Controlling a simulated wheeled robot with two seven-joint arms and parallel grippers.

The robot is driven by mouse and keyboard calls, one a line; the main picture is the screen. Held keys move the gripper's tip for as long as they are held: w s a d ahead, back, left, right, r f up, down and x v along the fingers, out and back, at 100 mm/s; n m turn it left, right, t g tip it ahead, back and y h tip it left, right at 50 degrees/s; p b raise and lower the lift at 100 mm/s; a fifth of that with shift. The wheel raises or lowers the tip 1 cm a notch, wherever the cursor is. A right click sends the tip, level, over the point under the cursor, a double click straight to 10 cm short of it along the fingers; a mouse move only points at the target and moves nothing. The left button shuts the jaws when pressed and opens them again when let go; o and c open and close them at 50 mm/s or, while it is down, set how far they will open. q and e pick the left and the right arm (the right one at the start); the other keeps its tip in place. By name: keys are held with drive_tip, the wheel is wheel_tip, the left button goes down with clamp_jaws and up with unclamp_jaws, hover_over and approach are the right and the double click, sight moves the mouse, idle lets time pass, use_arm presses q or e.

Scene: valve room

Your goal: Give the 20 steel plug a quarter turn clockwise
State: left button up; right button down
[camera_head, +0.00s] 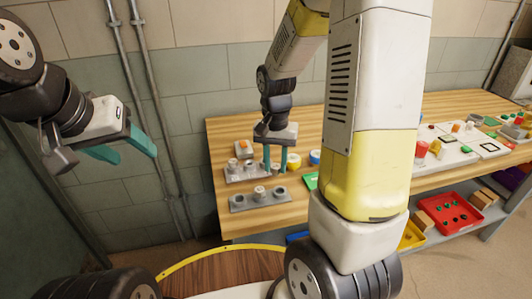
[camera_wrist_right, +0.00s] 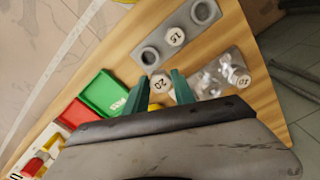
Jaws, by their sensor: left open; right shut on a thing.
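The 20 steel plug (camera_wrist_right: 161,84) shows its pale numbered top between the fingertips of my right gripper (camera_wrist_right: 162,90) in the right wrist view. My right gripper (camera_head: 275,160) is shut on it, fingers pointing down, at the right end of the back grey block (camera_head: 240,178) in the head view. The plug's lower part is hidden, so I cannot tell how it sits. My left gripper (camera_head: 122,151) is open and empty, in the air left of the table.
The front grey block (camera_head: 258,203) holds the 15 plug (camera_wrist_right: 174,36) between two open holes. The 10 plug (camera_wrist_right: 243,80) stands at the back block's other end. A green tray (camera_wrist_right: 104,92) and a red tray (camera_wrist_right: 78,113) lie beside the right gripper.

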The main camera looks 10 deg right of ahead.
drive_tip(key=shift+w+a+f, duration=0.1)
drive_tip(key=shift+w+f, duration=0.1)
drive_tip(key=shift+w, duration=1.35)
drive_tip(key=shift+w+a+f, duration=0.1)
drive_tip(key=shift+w+f, duration=0.15)
drive_tip(key=shift+w, duration=1.35)
drive_tip(key=shift+w+f, duration=0.2)
drive_tip(key=shift+w, duration=1.35)
drive_tip(key=n, duration=0.9)
drive_tip(key=shift+w+f, duration=0.15)
drive_tip(key=shift+w, duration=0.25)
drive_tip(key=shift+w+f, duration=0.15)
drive_tip(key=shift+w, duration=0.2)
